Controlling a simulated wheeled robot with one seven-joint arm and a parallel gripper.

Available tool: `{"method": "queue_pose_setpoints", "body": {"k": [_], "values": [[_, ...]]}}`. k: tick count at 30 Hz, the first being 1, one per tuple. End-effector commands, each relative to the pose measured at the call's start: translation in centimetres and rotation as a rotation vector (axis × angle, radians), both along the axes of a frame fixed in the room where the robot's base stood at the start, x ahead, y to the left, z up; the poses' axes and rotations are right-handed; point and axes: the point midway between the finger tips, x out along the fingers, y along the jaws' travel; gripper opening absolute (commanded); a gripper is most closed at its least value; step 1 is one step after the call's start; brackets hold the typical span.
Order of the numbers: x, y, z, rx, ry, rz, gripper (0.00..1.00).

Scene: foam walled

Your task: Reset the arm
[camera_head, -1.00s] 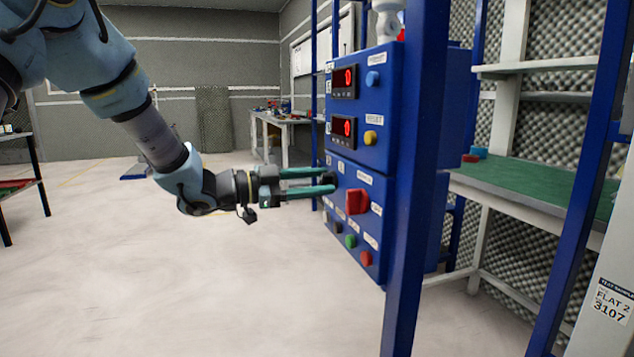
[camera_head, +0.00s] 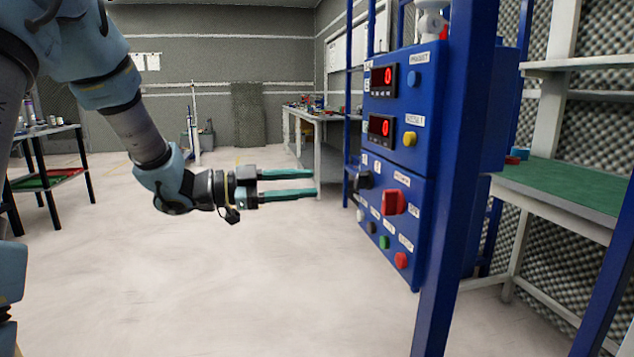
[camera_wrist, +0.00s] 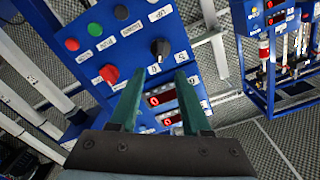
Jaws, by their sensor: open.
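My gripper (camera_head: 314,184) is open and empty, its two teal fingers spread and pointing right toward a blue control panel (camera_head: 437,115). A gap of floor shows between the fingertips and the panel. The panel carries a black rotary knob (camera_head: 363,178), a red square switch (camera_head: 394,202), two displays reading 0 and several coloured buttons. In the wrist view the fingers (camera_wrist: 156,88) reach toward the panel, with the black knob (camera_wrist: 160,48) just beyond them and the red switch (camera_wrist: 109,74) to the left.
A blue upright post (camera_head: 458,180) stands in front of the panel's right side. A green-topped bench (camera_head: 570,190) is at right, a workbench (camera_head: 325,116) at the back, and a dark rack (camera_head: 50,135) at left. The floor (camera_head: 240,280) below my arm is clear.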

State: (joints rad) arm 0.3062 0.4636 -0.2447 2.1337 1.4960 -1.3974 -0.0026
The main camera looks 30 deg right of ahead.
Motion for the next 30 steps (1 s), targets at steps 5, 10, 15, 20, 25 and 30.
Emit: {"method": "queue_pose_setpoints", "body": {"k": [5, 10, 15, 20, 25, 30], "values": [[0.1, 0.2, 0.0, 0.0, 0.0, 0.0, 0.47], [0.1, 0.2, 0.0, 0.0, 0.0, 0.0, 0.47], [0.1, 0.2, 0.0, 0.0, 0.0, 0.0, 0.47], [1.9, 0.4, -0.4, 0.037, -0.005, 0.094, 0.47], [9.5, 3.4, -2.8, 0.207, 0.018, 0.488, 0.47], [16.6, 12.6, -6.6, 0.452, 0.151, 0.978, 0.47]]}}
